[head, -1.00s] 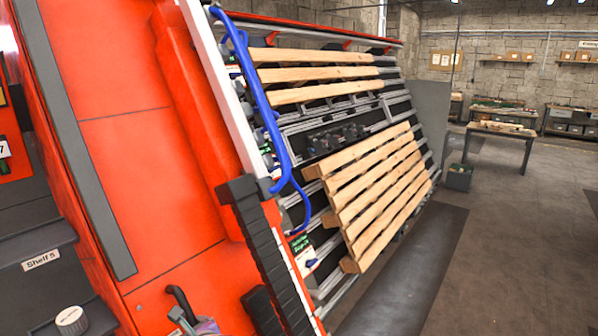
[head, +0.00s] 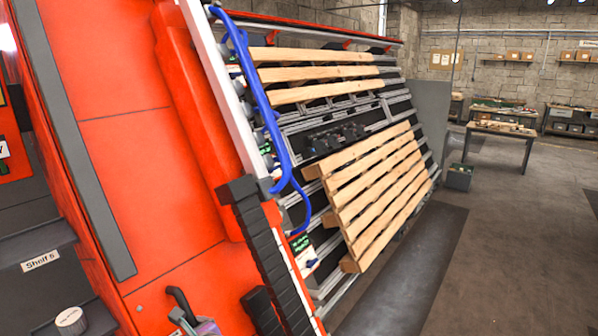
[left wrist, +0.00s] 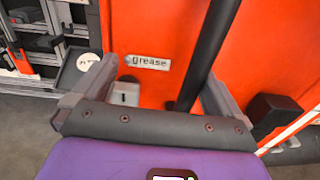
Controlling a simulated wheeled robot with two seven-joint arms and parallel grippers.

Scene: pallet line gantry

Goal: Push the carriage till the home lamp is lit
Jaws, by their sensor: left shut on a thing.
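The large orange body (head: 140,160), which looks like the carriage, leans across the left half of the head view. A black bar handle (head: 180,299) stands out from its lower part. The handle also shows in the left wrist view (left wrist: 207,55), running up between the fingers. My left gripper (head: 188,318) is shut on this handle, with its purple wrist part just below at the bottom edge. In the left wrist view, its two grey fingers (left wrist: 160,97) stand either side of the bar, against the orange panel. I cannot make out the home lamp. My right gripper is not in view.
A black cable chain (head: 265,265) and a blue hose (head: 270,125) run along the orange body's right edge. Wooden pallets (head: 375,190) lean on the sloped rack behind. Dark shelves (head: 35,240) stand at far left. The floor at right is open.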

